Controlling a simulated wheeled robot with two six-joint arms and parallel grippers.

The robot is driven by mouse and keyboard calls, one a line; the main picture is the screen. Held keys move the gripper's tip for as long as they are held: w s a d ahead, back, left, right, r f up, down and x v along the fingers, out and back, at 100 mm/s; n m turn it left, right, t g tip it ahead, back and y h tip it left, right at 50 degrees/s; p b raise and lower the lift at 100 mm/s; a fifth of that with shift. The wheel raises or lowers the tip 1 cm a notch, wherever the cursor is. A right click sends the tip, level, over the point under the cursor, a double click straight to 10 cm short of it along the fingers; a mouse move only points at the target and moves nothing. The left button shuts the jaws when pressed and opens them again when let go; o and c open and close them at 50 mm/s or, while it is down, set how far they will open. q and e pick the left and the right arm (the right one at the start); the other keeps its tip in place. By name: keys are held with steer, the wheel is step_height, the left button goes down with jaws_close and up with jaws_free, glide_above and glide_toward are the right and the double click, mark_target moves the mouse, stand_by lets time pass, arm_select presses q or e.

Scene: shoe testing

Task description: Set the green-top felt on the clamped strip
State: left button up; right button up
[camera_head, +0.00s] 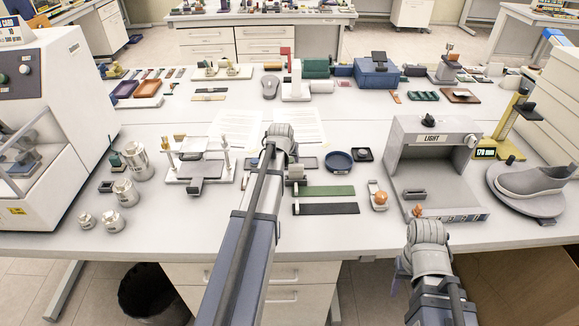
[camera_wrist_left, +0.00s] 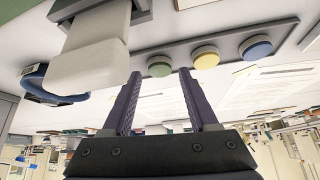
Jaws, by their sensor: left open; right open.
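The green-top felt (camera_wrist_left: 160,67) is a short round disc with a pale side. It sits at the end of a grey holder bar (camera_wrist_left: 225,35), beside a yellow-top felt (camera_wrist_left: 206,57) and a blue-top felt (camera_wrist_left: 256,47). My left gripper (camera_wrist_left: 158,90) is open and empty, its fingertips close to the green-top felt. In the head view my left arm hides the felts. A white rig (camera_head: 197,172) with upright posts and a dark flat piece stands left of that arm; I cannot make out a clamped strip on it. My right gripper (camera_head: 428,235) is open at the front edge, fingers hardly visible.
A pale block (camera_wrist_left: 85,60) stands beside the felt holder, with a blue dish (camera_head: 339,161) past it. Green (camera_head: 325,191) and black (camera_head: 325,209) strips lie in front. A light box (camera_head: 432,165) stands right. Metal canisters (camera_head: 125,192) stand left.

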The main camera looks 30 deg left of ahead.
arm_select(q)
steer(key=shift+b+x, duration=0.4)
steer(key=shift+x, duration=0.6)
steer(key=shift+r, duration=0.1)
steer(key=shift+s, duration=0.1)
steer(key=shift+c, duration=0.4)
jaws_close()
